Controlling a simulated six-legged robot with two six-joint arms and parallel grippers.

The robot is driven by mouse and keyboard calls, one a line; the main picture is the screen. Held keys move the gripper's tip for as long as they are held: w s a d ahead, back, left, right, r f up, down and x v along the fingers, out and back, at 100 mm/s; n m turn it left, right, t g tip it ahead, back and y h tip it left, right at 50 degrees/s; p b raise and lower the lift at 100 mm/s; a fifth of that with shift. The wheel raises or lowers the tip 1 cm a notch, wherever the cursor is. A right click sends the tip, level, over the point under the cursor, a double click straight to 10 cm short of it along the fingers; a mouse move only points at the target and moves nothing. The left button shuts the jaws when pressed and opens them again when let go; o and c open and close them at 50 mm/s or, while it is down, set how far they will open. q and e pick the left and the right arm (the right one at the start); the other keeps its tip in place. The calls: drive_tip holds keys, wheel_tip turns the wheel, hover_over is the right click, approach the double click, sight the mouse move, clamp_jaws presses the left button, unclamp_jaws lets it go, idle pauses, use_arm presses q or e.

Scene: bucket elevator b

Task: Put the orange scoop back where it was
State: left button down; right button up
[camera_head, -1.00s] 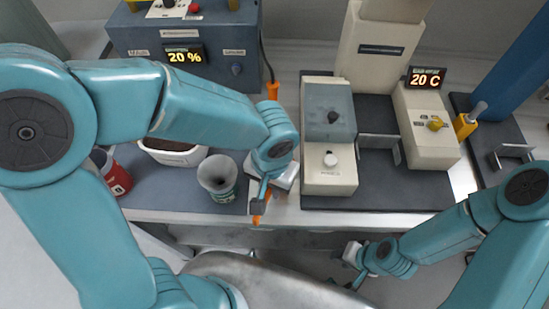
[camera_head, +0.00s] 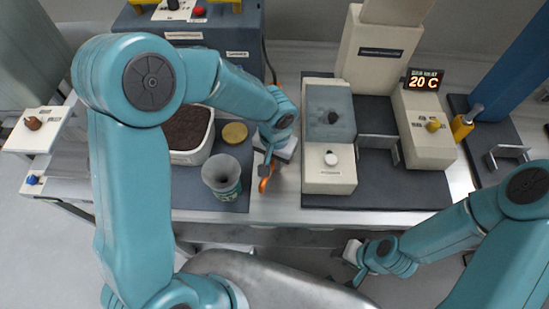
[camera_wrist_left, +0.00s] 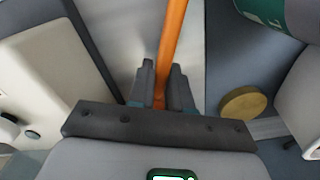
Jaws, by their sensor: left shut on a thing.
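The orange scoop (camera_head: 264,184) is partly hidden under my left gripper (camera_head: 268,163) in the head view, over the pale strip between the two dark mats. Its orange handle (camera_wrist_left: 172,40) runs up the left wrist view between the fingers of my left gripper (camera_wrist_left: 162,82), which are shut on it. The scoop's far end is not clear in either view. My right gripper (camera_head: 354,262) hangs low in front of the bench, away from the scoop; its finger gap is too small to read.
A grey-green flared cup (camera_head: 222,176), a yellow-brown disc (camera_head: 235,133) and a white tub (camera_head: 193,153) of dark material stand left of the scoop. A cream machine (camera_head: 329,176) stands close on the right. A blue-grey box (camera_head: 225,52) stands behind.

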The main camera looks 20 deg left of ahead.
use_arm(q)
drive_tip(key=shift+f, duration=0.3)
drive_tip(key=c, duration=1.1)
unclamp_jaws()
drive_tip(key=shift+w, duration=0.2)
drive_tip(key=shift+o, duration=0.2)
drive_tip(key=shift+s+r, duration=0.1)
drive_tip(key=shift+s, duration=0.05)
drive_tip(key=shift+r, duration=0.25)
wheel_tip(320, 180, up, 12)
drive_tip(key=shift+f, duration=0.1)
